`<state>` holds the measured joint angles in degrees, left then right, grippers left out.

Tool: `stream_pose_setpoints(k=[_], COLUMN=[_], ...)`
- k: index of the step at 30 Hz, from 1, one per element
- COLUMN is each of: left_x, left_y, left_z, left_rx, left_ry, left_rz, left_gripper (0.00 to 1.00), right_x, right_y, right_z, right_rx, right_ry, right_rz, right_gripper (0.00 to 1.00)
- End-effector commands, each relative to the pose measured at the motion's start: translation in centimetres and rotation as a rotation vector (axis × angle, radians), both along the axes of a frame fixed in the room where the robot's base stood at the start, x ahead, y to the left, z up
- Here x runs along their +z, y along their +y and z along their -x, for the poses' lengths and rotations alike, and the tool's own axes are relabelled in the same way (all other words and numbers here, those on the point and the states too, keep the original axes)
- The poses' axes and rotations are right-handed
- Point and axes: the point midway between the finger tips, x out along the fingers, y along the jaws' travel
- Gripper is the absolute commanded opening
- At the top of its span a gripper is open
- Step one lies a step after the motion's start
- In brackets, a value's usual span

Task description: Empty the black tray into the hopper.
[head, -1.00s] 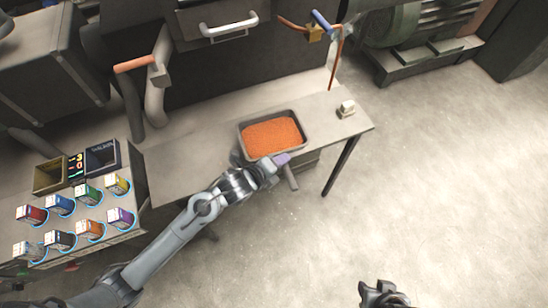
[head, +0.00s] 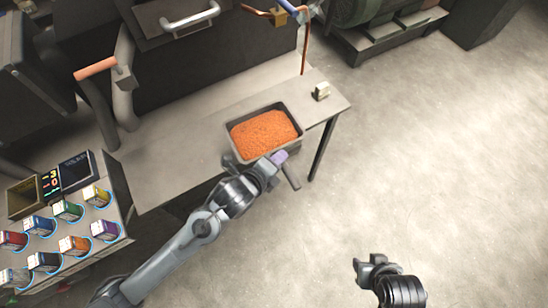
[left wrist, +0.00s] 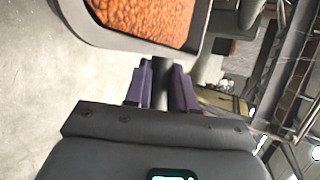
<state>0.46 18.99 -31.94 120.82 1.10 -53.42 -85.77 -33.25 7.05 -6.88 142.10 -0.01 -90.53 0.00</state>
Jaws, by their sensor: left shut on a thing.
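The black tray (head: 229,146) holds a bed of orange granules (head: 263,133) and appears over the front edge of the bench, roughly level. My left gripper (head: 277,162) is at its near side. In the left wrist view the purple fingers (left wrist: 161,82) are shut on the tray's dark handle (left wrist: 162,70), with the tray rim and granules above. My right gripper (head: 362,270) is at the lower right, over the floor and away from the tray; its jaws are too small to read. I cannot tell which thing is the hopper.
The grey bench (head: 180,165) runs behind the tray, with a small pale box (head: 322,91) at its right end.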

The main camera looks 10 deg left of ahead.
Motion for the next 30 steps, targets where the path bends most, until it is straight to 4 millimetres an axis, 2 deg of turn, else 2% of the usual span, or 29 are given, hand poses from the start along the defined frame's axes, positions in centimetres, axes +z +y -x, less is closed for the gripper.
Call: stream_pose_setpoints(k=[12, 17, 23, 30], left_x=[0.4, 0.2, 0.3, 1.8], left_y=[-0.3, 0.2, 2.1, 6.4], left_z=[0.2, 0.1, 0.0, -0.4], left_rx=[-0.001, 0.001, 0.01, 0.093], left_ry=[-0.003, -0.003, -0.004, -0.004], left_rz=[0.001, -0.001, -0.002, -0.003], left_gripper=[0.0, 0.0, 0.0, 0.0], right_x=[0.0, 0.0, 0.0, 0.0], right_y=[0.2, 0.2, 0.1, -0.1], right_z=[0.0, 0.0, 0.0, 0.0], right_rx=[-0.005, -0.005, -0.004, 0.001], right_ry=[0.0, 0.0, 0.0, 0.001], right_rz=[-0.007, -0.007, -0.005, 0.003], right_gripper=[0.43, 0.43, 0.43, 0.43])
